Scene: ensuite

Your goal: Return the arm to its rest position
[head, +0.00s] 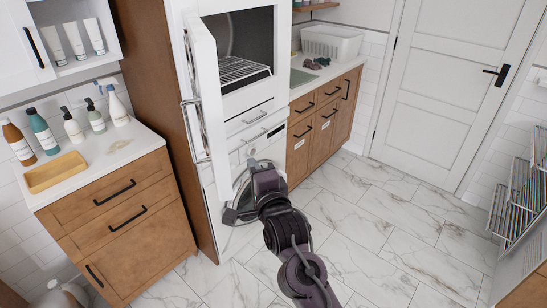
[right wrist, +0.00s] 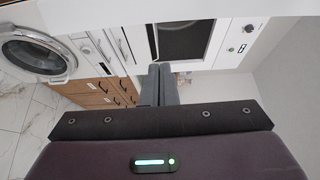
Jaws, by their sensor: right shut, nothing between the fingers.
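My right arm reaches up from the bottom of the head view. Its gripper (head: 236,214) is in front of the white cabinet column, overlapping the round door of the washing machine (head: 243,180). Whether it touches the machine cannot be told. In the right wrist view, the two grey fingers (right wrist: 158,84) are together with nothing between them. My left gripper is not in the pictures.
A tall white cabinet door (head: 204,95) stands open beside an open compartment with a wire rack (head: 240,70). A wooden drawer unit (head: 125,215) with bottles and a yellow tray (head: 56,172) is at left. The tiled floor (head: 385,215) at right is clear.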

